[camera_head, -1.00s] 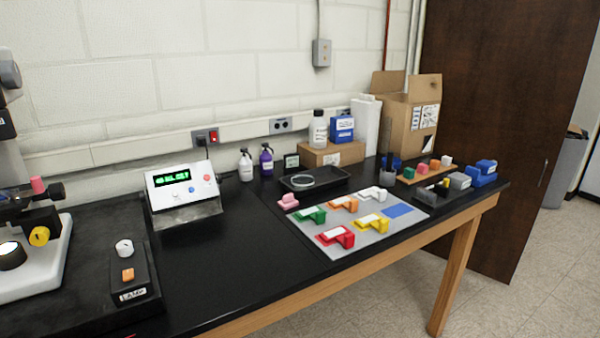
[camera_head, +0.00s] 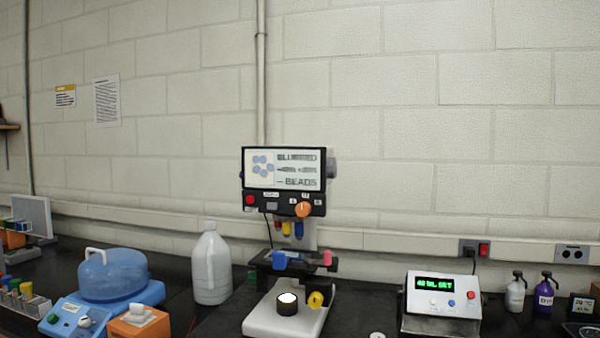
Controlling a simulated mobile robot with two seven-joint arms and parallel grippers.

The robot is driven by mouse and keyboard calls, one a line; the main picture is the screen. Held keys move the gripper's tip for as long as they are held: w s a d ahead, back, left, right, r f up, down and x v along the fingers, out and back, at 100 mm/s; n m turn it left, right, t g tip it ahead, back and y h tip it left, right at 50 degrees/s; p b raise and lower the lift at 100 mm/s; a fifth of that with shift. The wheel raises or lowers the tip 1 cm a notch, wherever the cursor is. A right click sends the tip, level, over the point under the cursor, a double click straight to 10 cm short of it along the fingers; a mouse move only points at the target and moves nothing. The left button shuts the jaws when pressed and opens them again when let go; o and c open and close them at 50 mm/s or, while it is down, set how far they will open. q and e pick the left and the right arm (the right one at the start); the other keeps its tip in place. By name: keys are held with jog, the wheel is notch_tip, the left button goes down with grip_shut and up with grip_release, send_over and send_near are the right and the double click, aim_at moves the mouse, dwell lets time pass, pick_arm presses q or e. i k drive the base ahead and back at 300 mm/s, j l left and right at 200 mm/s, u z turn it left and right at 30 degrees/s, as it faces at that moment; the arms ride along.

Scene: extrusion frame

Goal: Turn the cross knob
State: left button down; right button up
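I cannot tell for sure which knob is the cross knob. A white knob-like piece (camera_head: 139,313) sits on top of an orange box (camera_head: 140,325) at the lower left; its exact shape is too small to tell. An orange round knob (camera_head: 303,209) is on the lower front of the microscope's screen unit (camera_head: 284,180). A yellow knob (camera_head: 315,300) is on the side of the microscope's white base (camera_head: 270,318). Neither of my grippers shows in this view.
A blue machine with a clear domed lid (camera_head: 112,273) stands at the left beside a white jug (camera_head: 211,265). A white box with a green display (camera_head: 441,300) and small bottles (camera_head: 515,293) stand at the right. Dark bench (camera_head: 225,318) shows between the jug and the microscope.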

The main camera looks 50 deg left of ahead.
aim_at(316, 299)
jog(key=u, duration=1.45)
